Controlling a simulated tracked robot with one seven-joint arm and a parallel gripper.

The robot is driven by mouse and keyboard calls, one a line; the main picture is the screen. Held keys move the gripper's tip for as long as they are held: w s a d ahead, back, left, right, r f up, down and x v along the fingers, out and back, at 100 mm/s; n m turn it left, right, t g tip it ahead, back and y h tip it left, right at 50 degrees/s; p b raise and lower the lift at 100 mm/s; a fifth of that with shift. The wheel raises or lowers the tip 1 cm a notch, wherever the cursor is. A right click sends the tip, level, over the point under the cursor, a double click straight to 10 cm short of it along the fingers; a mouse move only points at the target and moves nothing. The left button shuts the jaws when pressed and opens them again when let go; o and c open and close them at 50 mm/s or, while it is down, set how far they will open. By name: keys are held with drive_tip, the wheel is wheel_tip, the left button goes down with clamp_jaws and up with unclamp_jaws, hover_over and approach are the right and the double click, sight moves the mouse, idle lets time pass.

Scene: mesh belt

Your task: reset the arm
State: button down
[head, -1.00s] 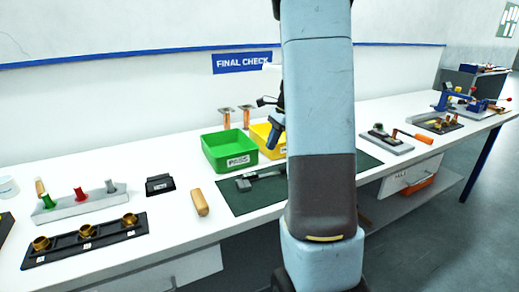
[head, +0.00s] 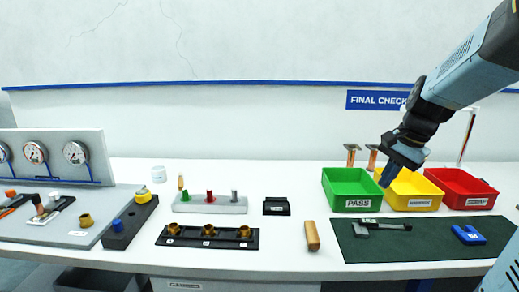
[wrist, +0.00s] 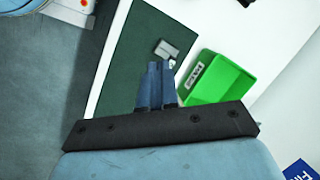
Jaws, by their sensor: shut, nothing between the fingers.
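My gripper (head: 385,177) is in the head view at the right, its fingers pointing down in front of the yellow bin (head: 415,204). In the wrist view its blue fingers (wrist: 158,72) lie side by side, shut and empty. My arm reaches in from the upper right corner of the head view. The green PASS bin (head: 349,178) is just left of the gripper. It also shows in the wrist view (wrist: 236,78), to the right of the fingers.
A red bin (head: 470,204) stands at the far right. On the green mat (head: 400,246) lie a grey caliper-like tool (head: 385,225) and a blue piece (head: 468,235). A wooden handle (head: 312,236), a black tray (head: 190,238) and a gauge panel (head: 55,157) stand left.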

drive_tip(key=s+a+r+n+t+h, duration=0.1)
drive_tip(key=s+a+n, duration=0.3)
drive_tip(key=s, duration=0.3)
drive_tip(key=s+a+r+n+t+h, duration=0.1)
drive_tip(key=s+a+r+n+t, duration=0.1)
drive_tip(key=s+a+n, duration=0.2)
drive_tip(key=shift+s+n+t, duration=0.3)
drive_tip(key=shift+s+n, duration=1)
drive_tip(key=shift+s, duration=0.5)
drive_tip(key=c, duration=1.9)
unclamp_jaws()
